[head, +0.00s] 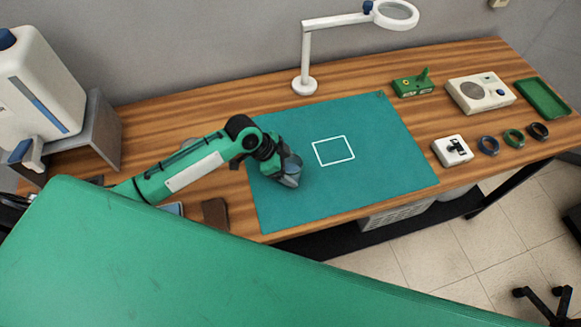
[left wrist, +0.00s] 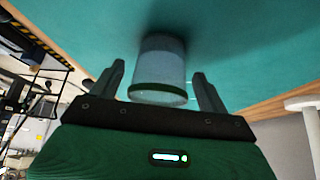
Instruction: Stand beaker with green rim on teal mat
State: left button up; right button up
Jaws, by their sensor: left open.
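The teal mat (head: 400,160) lies flat on the wooden bench, with a white outlined square (head: 333,151) on it. The clear grey beaker (head: 290,172) is at the left part of the mat, left of the square. In the left wrist view the beaker (left wrist: 163,72) has its green rim toward me and its base against the mat, where a dark shadow meets it. My left gripper (head: 281,164) is open, with one finger on each side of the beaker, and gaps show beside it in the left wrist view (left wrist: 158,72). My right gripper is not in view.
A magnifier lamp (head: 306,85) stands behind the mat. To the right are a green device (head: 412,84), a white scale-like box (head: 480,93), a green tray (head: 543,98), a small white block (head: 453,150) and several rings (head: 513,138). The mat's right half is clear.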

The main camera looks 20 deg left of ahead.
pick_arm(q)
jog(key=b+v, duration=0.2)
jog(key=v, duration=0.9)
